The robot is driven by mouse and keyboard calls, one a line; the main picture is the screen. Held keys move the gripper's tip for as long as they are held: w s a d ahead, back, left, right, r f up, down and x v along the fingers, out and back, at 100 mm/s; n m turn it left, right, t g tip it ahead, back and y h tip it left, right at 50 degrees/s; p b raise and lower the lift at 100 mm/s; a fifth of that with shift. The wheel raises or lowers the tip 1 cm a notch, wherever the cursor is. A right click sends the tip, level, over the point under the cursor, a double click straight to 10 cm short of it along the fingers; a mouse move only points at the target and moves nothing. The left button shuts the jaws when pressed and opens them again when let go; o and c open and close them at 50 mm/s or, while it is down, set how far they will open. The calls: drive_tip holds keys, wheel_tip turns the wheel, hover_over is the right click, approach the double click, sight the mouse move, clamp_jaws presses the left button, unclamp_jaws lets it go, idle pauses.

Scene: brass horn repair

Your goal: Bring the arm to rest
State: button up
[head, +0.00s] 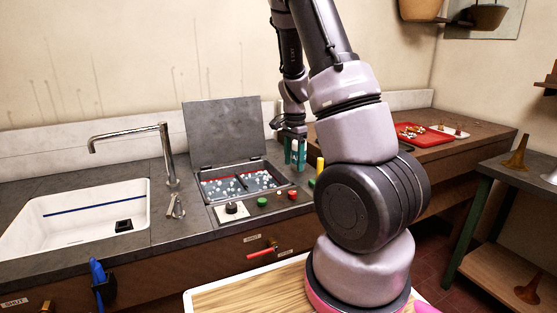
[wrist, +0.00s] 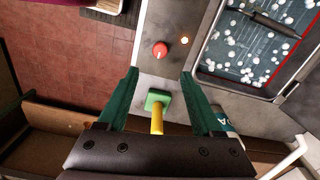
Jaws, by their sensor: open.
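My gripper (head: 295,158) hangs over the counter at the right end of the open basin in the head view. Its two green fingers point down. In the wrist view my gripper (wrist: 160,74) is open, with its fingers wide apart and nothing held between them. A green block with a yellow post (wrist: 157,100) shows between the fingers in that view; its gap from them is hard to judge. The yellow post (head: 320,165) also shows just right of the fingers in the head view. My arm hides part of the counter behind it.
The basin (head: 246,192) holds white balls in liquid, and its grey lid (head: 224,132) stands open behind. A red button (wrist: 160,50) is on the counter front. The sink (head: 75,215) and tap (head: 170,150) are left. A red tray (head: 420,135) lies right.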

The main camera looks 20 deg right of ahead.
drive_tip(key=shift+r, duration=0.1)
drive_tip(key=s+a+r+n+t+y, duration=0.1)
drive_tip(key=s+a+r+n+t, duration=0.2)
drive_tip(key=r, duration=0.6)
drive_tip(key=s+a+r+n+t+y, duration=0.1)
drive_tip(key=s+a+r+n, duration=0.1)
drive_tip(key=s+a+r, duration=0.5)
drive_tip(key=s+a+r+n+t, duration=0.3)
drive_tip(key=s+r+n, duration=0.3)
drive_tip(key=s+r, duration=0.4)
drive_tip(key=shift+a+r+n, duration=0.3)
drive_tip(key=shift+a+r, duration=0.1)
drive_tip(key=shift+r, duration=0.4)
